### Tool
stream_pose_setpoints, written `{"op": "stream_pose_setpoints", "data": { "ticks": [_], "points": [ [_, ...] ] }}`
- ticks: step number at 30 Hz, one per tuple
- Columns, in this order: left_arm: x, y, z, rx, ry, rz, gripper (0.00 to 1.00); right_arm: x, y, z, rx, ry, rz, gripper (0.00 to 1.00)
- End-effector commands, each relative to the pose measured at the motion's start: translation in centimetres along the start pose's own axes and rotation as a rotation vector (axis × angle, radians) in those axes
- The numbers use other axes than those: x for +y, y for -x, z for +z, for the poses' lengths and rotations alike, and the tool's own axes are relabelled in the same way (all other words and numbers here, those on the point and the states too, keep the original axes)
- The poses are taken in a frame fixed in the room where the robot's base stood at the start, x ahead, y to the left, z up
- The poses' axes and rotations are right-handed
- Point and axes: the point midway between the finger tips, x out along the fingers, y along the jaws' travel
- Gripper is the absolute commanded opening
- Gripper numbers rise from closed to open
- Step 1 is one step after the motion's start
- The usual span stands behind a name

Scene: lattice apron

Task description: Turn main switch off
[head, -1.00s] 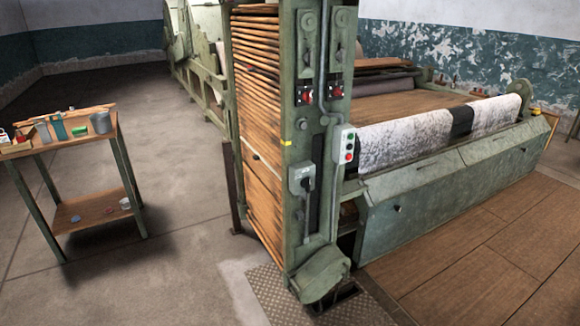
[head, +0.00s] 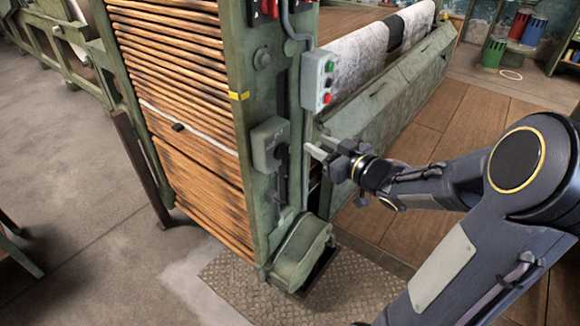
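The likely main switch is a grey box (head: 268,143) with a dark handle (head: 282,160) on its right side, mounted on the green machine post. The handle points downward. My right gripper (head: 318,147) is just right of the box, level with it, its fingers pointing left toward the handle. Its two fingers look apart, with nothing between them. A small gap shows between fingertips and handle, so they do not appear to touch. My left gripper is out of view.
A push-button box (head: 320,80) with green and red buttons sits on the post just above my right gripper. Red-and-black switches (head: 267,10) are higher up. Wooden slats (head: 180,110) fill the post's left side. A metal floor plate (head: 250,290) lies below.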

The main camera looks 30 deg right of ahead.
Motion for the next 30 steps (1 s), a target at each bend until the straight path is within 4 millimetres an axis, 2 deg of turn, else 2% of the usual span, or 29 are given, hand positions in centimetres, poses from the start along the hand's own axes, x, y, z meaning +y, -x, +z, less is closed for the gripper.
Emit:
{"op": "stream_pose_setpoints", "data": {
  "ticks": [1, 6, 11, 21, 30],
  "points": [
    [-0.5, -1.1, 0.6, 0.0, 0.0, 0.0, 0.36, -0.3, -0.1, 2.0, 0.024, -0.009, -0.056, 0.34],
    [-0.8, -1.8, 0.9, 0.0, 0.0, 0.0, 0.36, -1.6, 0.1, 3.3, 0.085, -0.032, -0.186, 0.34],
    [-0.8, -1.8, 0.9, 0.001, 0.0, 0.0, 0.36, -2.2, -1.2, 3.1, 0.097, -0.036, -0.213, 0.34],
    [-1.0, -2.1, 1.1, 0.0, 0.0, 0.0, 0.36, -3.3, -6.2, 2.5, 0.097, -0.034, -0.21, 0.34],
    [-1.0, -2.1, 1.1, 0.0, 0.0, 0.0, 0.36, -3.5, -7.3, 2.4, 0.095, -0.034, -0.207, 0.34]
  ]
}}
